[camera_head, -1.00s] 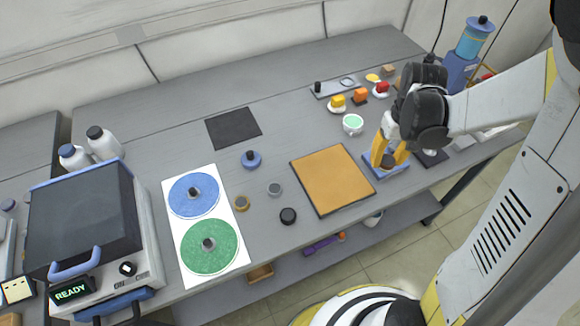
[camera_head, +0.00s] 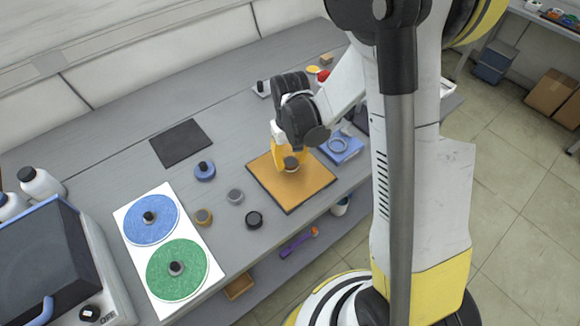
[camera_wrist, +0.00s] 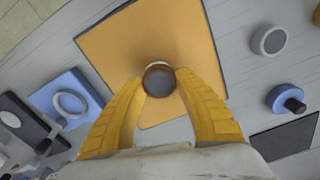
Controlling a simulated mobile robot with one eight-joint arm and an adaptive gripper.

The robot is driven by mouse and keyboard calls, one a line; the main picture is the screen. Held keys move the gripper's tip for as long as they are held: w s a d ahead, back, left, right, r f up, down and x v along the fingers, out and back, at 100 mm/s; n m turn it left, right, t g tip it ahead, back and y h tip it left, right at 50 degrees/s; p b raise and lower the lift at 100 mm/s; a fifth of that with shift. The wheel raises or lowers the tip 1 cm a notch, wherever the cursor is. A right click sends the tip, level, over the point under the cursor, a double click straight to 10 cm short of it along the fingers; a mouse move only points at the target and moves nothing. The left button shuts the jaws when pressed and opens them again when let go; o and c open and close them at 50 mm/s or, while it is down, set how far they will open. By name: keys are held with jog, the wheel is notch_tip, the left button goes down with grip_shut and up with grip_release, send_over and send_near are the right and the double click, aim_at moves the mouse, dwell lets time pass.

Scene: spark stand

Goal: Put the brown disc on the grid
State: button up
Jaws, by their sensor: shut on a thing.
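My gripper (camera_wrist: 158,85) is shut on the brown disc (camera_wrist: 158,66), a short round piece with a brown rim and grey top. In the head view the disc (camera_head: 291,165) is at the fingertips over the orange board (camera_head: 290,196). Whether it touches the board is not clear. The orange board also fills the middle of the wrist view (camera_wrist: 110,45). A dark square mat (camera_head: 181,143) lies bare further back to the left. No grid lines are clear on the board or mat, so I cannot tell which is the grid.
A white sheet with blue and green circles (camera_head: 128,214) lies further left.

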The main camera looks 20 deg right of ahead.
jog(key=shift+f, duration=1.1)
jog(key=shift+b, duration=0.3)
jog(key=shift+f, duration=0.25)
jog(key=o, duration=1.1)
jog(key=shift+r, duration=0.1)
jog(key=shift+o, duration=0.2)
jog(key=shift+r, duration=0.1)
